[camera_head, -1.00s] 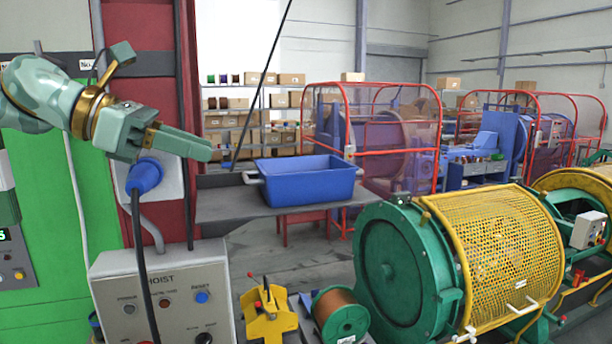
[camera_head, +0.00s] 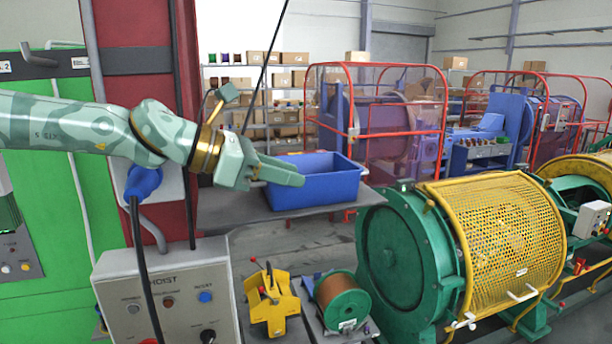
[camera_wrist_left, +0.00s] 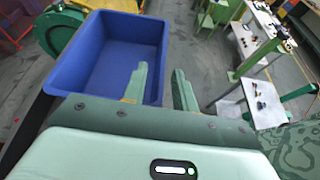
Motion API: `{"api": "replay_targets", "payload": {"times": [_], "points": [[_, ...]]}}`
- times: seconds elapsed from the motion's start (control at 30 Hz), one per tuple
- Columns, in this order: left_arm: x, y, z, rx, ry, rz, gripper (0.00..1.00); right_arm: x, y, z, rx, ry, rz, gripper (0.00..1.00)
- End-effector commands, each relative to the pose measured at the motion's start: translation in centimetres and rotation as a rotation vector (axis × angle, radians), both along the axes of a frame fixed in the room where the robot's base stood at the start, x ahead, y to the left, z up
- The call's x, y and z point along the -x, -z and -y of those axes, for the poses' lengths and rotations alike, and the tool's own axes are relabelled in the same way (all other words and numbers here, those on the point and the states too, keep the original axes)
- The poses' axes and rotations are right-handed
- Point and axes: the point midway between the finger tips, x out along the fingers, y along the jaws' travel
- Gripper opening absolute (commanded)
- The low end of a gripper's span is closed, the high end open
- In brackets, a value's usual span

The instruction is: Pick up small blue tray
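The small blue tray (camera_head: 322,185) is an open, empty-looking box on a grey shelf (camera_head: 262,207) in the head view. In the left wrist view the tray (camera_wrist_left: 105,55) fills the upper left, with its inside floor visible. My left gripper (camera_head: 297,172) reaches in from the left, with its fingertips over the tray's left end in the head view. In the left wrist view the two fingers are apart with nothing between them. One finger overlaps the tray's edge and the other lies outside it. I cannot tell whether they touch it. My right gripper is not in view.
A hoist control box (camera_head: 165,290) with a black cable stands below the arm. A yellow fixture (camera_head: 270,303) and a copper wire spool (camera_head: 341,297) sit below the shelf. A green drum with a yellow mesh guard (camera_head: 490,235) stands at right, close to the tray.

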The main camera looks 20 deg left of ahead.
Motion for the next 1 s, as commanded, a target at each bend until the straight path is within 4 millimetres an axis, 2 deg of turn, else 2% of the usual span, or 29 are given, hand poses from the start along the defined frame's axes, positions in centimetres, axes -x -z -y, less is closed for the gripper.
{"api": "replay_targets", "payload": {"times": [0.03,0.07,0.23,0.47,0.57,1.0], "points": [[-0.4,-0.2,0.8,-0.002,0.003,-0.005,0.28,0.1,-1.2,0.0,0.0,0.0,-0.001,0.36],[-0.6,0.0,1.1,-0.002,0.003,-0.005,0.28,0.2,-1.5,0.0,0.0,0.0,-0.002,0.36],[-1.5,0.9,2.4,0.0,0.0,-0.002,0.28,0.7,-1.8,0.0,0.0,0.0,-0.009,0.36],[-1.6,1.1,2.5,-0.001,-0.001,0.001,0.28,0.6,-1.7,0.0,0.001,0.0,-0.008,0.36],[-1.6,1.1,2.5,-0.001,-0.001,0.001,0.0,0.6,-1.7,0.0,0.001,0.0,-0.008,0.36],[-1.6,0.7,2.5,-0.001,0.0,0.003,0.0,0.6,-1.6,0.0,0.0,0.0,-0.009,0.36]]}}
